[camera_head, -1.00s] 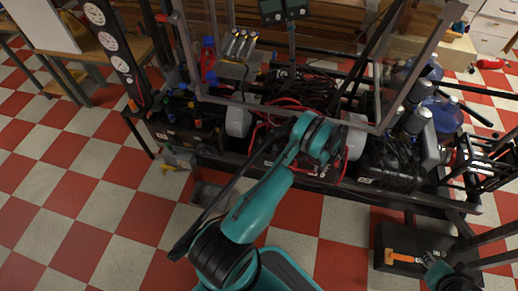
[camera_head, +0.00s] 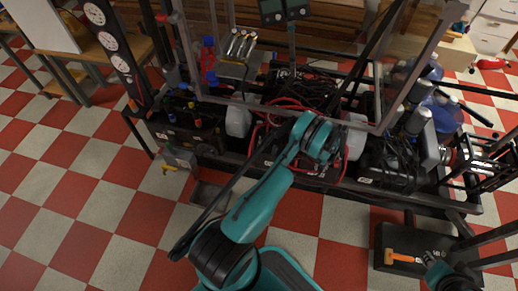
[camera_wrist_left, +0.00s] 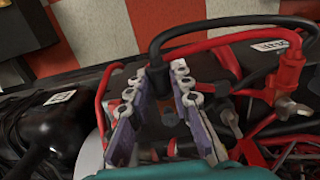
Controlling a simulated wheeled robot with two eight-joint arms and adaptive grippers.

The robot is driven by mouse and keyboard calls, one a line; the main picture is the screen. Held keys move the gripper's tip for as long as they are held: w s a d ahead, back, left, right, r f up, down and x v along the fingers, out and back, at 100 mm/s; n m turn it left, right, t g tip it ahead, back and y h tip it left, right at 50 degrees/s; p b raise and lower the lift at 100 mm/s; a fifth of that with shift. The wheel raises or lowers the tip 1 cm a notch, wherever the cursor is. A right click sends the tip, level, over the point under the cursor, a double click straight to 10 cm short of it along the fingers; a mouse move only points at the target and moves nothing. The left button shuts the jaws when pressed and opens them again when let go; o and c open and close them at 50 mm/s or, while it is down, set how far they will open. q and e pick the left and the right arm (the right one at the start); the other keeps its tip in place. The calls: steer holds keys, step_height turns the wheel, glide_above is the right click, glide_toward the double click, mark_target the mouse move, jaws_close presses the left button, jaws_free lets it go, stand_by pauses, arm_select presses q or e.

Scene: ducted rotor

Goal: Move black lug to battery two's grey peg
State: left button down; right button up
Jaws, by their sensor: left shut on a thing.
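In the left wrist view my left gripper (camera_wrist_left: 160,76) is closed around the black lug (camera_wrist_left: 158,62), a dark piece on a black cable that arcs up and to the right. The lug's lower end is hard to make out between the fingers. A grey metal post (camera_wrist_left: 230,118) stands just right of the fingers; I cannot tell whether it is battery two's peg. In the head view the left gripper (camera_head: 317,152) reaches down over the middle of the rack, fingertips mostly hidden. My right arm shows only at the lower right, its gripper unclear (camera_head: 437,268).
A red lug (camera_wrist_left: 289,62) with a red cable is at the right in the wrist view, and more red cables crowd that side. Rack bars (camera_head: 285,107) surround the work spot. The checkered floor in front is mostly clear.

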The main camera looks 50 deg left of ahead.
arm_select(q)
steer(key=shift+w+a, duration=0.6)
steer(key=shift+w, duration=0.3)
steer(key=c, duration=1.3)
jaws_free()
step_height(320, 180, up, 12)
steer(key=shift+w, duration=0.1)
